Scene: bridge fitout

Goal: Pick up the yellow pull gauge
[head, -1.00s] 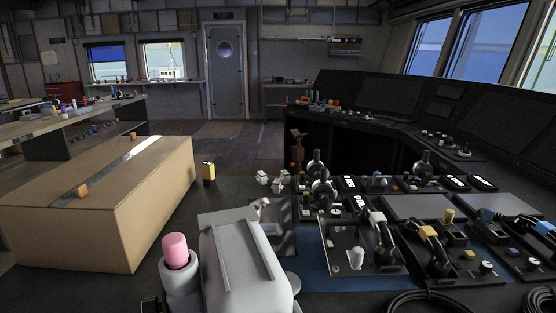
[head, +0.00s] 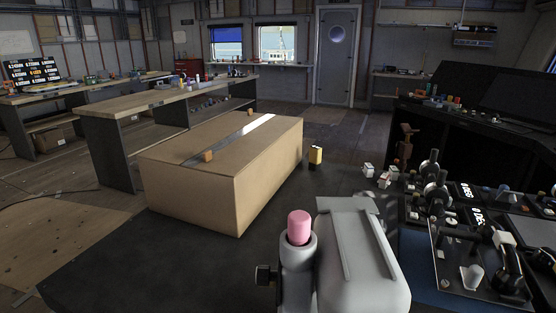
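A small upright yellow block with a dark part (head: 316,155) stands on the dark surface just right of the large cardboard box. It may be the yellow pull gauge, but it is too small to be sure. Nothing is touching it. Neither of my grippers shows in the head view.
The cardboard box (head: 205,193) stands left of centre, with a small orange-brown block (head: 208,156) on top. A grey metal body (head: 360,265) with a pink-topped cylinder (head: 299,227) stands at the front. A control console (head: 470,260) with levers is at right. White cubes (head: 376,175) lie beside it.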

